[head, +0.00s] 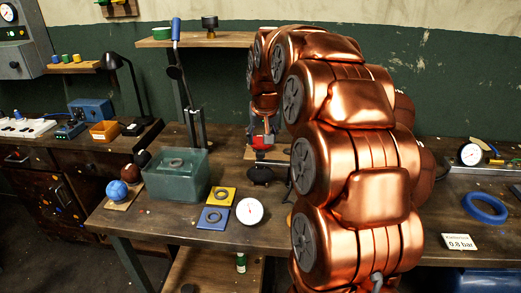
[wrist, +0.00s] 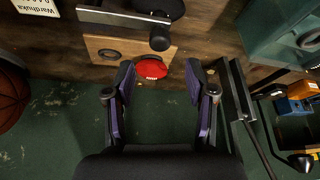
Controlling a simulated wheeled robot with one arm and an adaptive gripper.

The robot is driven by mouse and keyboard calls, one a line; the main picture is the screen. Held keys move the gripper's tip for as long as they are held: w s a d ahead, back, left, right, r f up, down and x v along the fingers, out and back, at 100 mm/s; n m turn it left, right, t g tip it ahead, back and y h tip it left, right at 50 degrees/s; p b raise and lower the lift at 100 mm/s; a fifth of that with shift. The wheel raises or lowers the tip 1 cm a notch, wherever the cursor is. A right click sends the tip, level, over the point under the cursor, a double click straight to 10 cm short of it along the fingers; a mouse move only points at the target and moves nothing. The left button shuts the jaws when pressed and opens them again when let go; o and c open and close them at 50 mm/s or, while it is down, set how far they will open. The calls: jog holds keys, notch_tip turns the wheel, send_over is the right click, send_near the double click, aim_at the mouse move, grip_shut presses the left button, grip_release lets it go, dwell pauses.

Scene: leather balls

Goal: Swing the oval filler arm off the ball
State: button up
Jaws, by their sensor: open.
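My gripper (wrist: 160,85) is open and empty in the wrist view, one dark purple-padded finger on each side. A red oval piece (wrist: 151,68) lies between and just beyond the fingertips, apart from both. Behind it a dark bar with a round black knob (wrist: 160,40) crosses a wooden board (wrist: 105,45). I cannot tell which part is the filler arm. A black oval shape (wrist: 160,5) is cut off at the top edge. In the head view my gripper (head: 262,127) is just above the red piece (head: 263,142); the black oval (head: 260,174) is in front.
A teal box (head: 175,175) with an upright lever stands left on the bench, beside a blue ball (head: 117,189). Blue and yellow plates (head: 214,217) and a white dial (head: 249,211) lie in front. A basketball (wrist: 10,95) shows in the wrist view.

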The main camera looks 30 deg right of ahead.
aim_at(260, 151)
jog(key=p+x, duration=0.1)
jog(key=x, duration=0.5)
jog(key=shift+f, duration=0.25)
grip_shut()
dwell(0.4)
